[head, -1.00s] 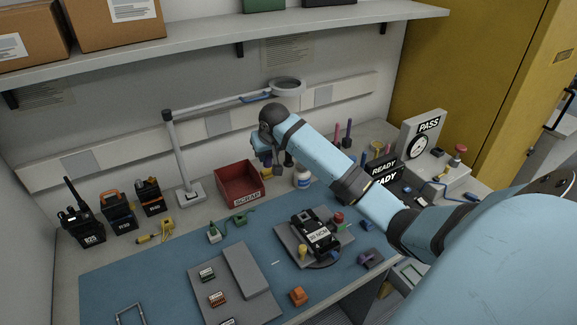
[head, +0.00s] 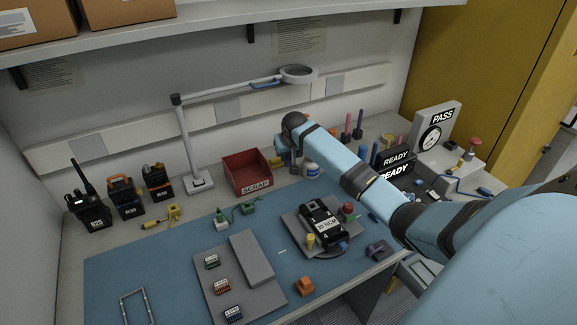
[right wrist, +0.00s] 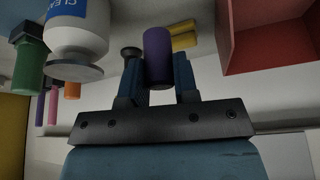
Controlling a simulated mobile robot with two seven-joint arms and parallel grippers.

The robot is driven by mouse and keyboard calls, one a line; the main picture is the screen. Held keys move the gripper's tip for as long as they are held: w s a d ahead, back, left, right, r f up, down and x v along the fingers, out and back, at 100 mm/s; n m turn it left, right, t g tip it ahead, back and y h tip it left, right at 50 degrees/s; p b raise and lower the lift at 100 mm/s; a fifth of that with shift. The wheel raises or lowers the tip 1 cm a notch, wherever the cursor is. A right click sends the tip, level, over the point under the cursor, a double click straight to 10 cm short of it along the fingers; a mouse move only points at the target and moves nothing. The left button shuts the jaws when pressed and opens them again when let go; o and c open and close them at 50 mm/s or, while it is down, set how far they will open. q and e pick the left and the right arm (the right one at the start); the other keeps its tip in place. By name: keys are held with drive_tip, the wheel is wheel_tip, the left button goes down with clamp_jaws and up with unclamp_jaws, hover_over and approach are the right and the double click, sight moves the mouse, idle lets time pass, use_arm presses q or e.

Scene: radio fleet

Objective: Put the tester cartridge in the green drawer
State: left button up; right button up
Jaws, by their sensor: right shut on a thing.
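My right gripper (right wrist: 158,82) is shut on a purple cylinder (right wrist: 158,52), near the back of the bench. In the head view, my own wrist mostly hides its fingers. I cannot tell whether the purple cylinder belongs to the tester cartridge. An open drawer with greenish edges (head: 418,268) shows at the bench's front right, partly hidden by my arm. My left gripper is out of view.
A red SCRAP bin (head: 247,174) and a white bottle (head: 311,170) stand close to my right gripper. A lamp (head: 188,145) stands behind. A labelled black device (head: 322,220) sits on a grey fixture. Radios (head: 90,210) stand at the left.

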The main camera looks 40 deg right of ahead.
sight(289, 161)
wheel_tip(289, 161, down, 5)
drive_tip(key=shift+f, duration=0.1)
idle(0.3)
drive_tip(key=o, duration=0.9)
